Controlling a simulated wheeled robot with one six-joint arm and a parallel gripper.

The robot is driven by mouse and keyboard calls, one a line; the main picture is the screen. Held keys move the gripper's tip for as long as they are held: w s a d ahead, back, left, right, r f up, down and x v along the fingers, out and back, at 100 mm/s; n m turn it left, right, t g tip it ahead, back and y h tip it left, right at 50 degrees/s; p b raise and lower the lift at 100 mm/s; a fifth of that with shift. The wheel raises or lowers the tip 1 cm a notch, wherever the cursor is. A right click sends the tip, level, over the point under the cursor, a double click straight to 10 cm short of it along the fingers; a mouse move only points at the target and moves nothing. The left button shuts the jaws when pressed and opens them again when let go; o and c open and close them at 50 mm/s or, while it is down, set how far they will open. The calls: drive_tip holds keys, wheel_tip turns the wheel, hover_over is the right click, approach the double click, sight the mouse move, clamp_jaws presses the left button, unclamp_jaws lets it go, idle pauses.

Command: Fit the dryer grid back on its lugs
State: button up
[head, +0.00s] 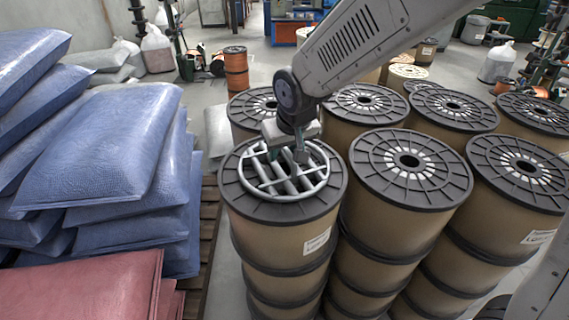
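The dryer grid (313,189), a pale grey ring with crossing bars, lies over the top of the near left copper spool (243,198). It looks roughly level, but I cannot tell whether it touches the spool's dark flange. My gripper (287,157) points down over the far half of the grid. Its two fingers stand apart, with their tips at or just above the bars. No bar is clearly pinched between them. I cannot make out any lugs; the spool's centre is partly hidden under the grid.
More stacked spools (410,165) stand close on the right and behind. Blue sacks (110,150) and red sacks (95,285) are piled on the left, by a wooden pallet (209,215). Open floor (205,92) shows beyond, with an orange spool (236,70).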

drive_tip(key=shift+c, duration=0.4)
clamp_jaws()
drive_tip(key=shift+r, duration=0.1)
